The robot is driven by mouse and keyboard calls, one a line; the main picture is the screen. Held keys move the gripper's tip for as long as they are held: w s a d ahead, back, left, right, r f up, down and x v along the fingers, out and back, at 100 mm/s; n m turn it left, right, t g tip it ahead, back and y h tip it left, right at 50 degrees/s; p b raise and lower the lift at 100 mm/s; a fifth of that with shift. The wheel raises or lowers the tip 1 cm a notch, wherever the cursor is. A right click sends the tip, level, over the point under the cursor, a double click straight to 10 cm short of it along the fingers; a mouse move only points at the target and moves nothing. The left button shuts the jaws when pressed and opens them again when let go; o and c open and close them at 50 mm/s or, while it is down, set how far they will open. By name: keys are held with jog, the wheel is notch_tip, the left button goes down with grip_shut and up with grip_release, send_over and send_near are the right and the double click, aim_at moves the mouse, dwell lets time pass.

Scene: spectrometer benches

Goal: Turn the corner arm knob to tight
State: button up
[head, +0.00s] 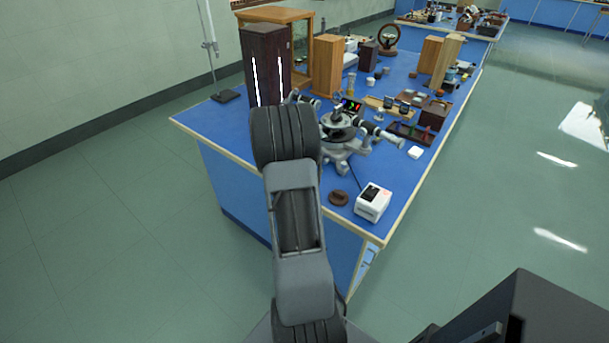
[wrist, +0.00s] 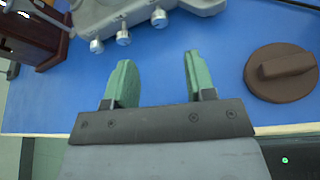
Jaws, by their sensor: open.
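My gripper (wrist: 157,72) is open and empty in the wrist view, its two green fingers apart over bare blue bench top. A grey spectrometer base (wrist: 140,12) lies just beyond the fingertips, with small silver knobs (wrist: 123,38) along its near edge. The spectrometer (head: 340,130) stands on the bench in the head view. A brown disc with a raised bar (wrist: 283,70) lies right of the fingers, apart from them; it also shows in the head view (head: 338,198). I cannot tell which knob is the corner arm knob. My arm hides my gripper in the head view.
A white box (head: 373,202) stands near the bench's front right corner. A tall dark cabinet (head: 266,65) stands at the back left. Trays, wooden blocks and small parts crowd the far part of the blue bench (head: 215,122).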

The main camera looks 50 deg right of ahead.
jog(key=shift+v, duration=2.55)
jog(key=shift+s, duration=0.1)
jog(key=s+a+m+g+y, duration=0.5)
jog(key=s+a+m+y, duration=0.15)
jog(key=a+m, duration=0.45)
jog(key=w+a+r+m+t+y, duration=0.1)
jog(key=a+r, duration=0.3)
jog(key=a, duration=0.4)
jog(key=a+r+m+t+y+p, duration=0.1)
jog(key=a+r+m+t+y, duration=0.1)
jog(key=a, duration=0.7)
jog(key=w+a+r+m+t+y+p, duration=0.1)
jog(key=a+r+t+y, duration=0.3)
jog(key=a+r, duration=0.3)
jog(key=shift+w+a+m, duration=0.3)
jog(key=shift+w+a, duration=0.05)
jog(key=shift+a, duration=0.45)
jog(key=shift+c, duration=0.7)
jog(key=shift+d, duration=0.15)
